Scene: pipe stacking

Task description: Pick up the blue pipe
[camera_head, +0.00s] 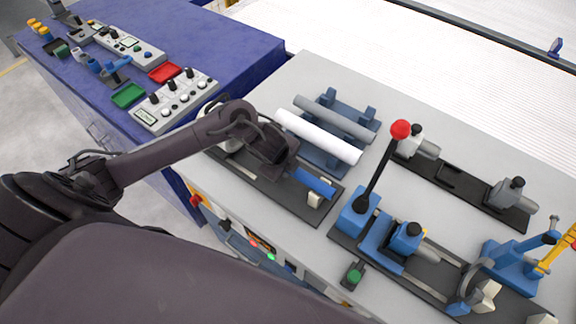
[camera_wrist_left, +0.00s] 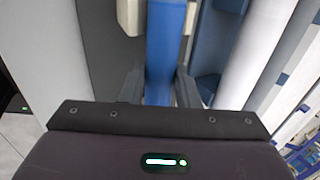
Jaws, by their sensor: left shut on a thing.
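The blue pipe (camera_head: 316,183) lies lengthwise along a dark holder plate (camera_head: 260,183) near the front edge of the grey workbench. Its right end is beside a small cream block (camera_head: 314,200); its other end is hidden under my left gripper (camera_head: 284,172). In the left wrist view the blue pipe (camera_wrist_left: 164,50) runs between the two fingers of my left gripper (camera_wrist_left: 160,88), which is shut on it. I cannot tell whether the pipe is clear of the holder. My right gripper is not in view.
A white pipe (camera_head: 318,137) and a grey pipe (camera_head: 335,119) lie on a blue rack (camera_head: 318,160) just behind. A red-knobbed lever (camera_head: 380,165) stands to the right, among blue clamps. A blue table (camera_head: 220,45) with control boxes is at the left.

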